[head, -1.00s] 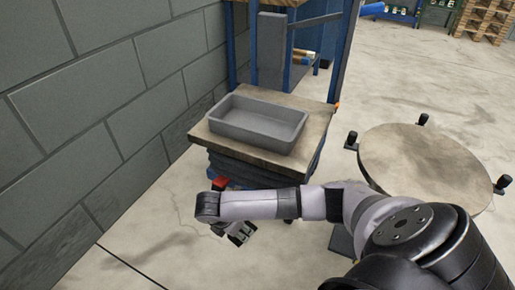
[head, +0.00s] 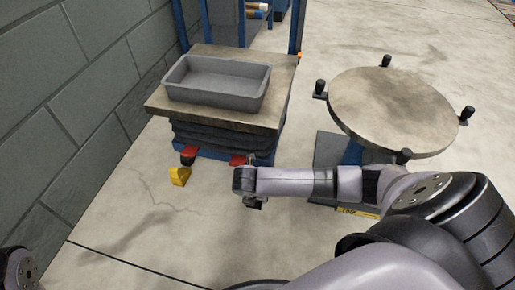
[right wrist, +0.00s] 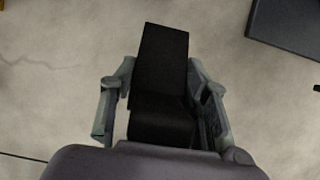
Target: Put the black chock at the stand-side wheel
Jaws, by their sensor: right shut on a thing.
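The black chock (right wrist: 160,60) is a dark wedge between the fingers of my right gripper (right wrist: 162,88), which is shut on it, in the right wrist view. In the head view my right gripper (head: 255,203) points down, mostly hidden under its wrist, in front of the lift table (head: 215,115). The stand-side wheel is not clearly seen; a red pedal (head: 238,159) shows at that corner, just behind and left of my wrist. A yellow chock (head: 179,176) lies on the floor by the other red pedal (head: 188,155). My left gripper is out of view.
A grey tray (head: 216,84) sits on the lift table. The round stand (head: 390,110) with knobs is to the right; its dark base plate (right wrist: 290,25) shows in the right wrist view. A block wall (head: 80,90) borders the left. The floor in front is clear.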

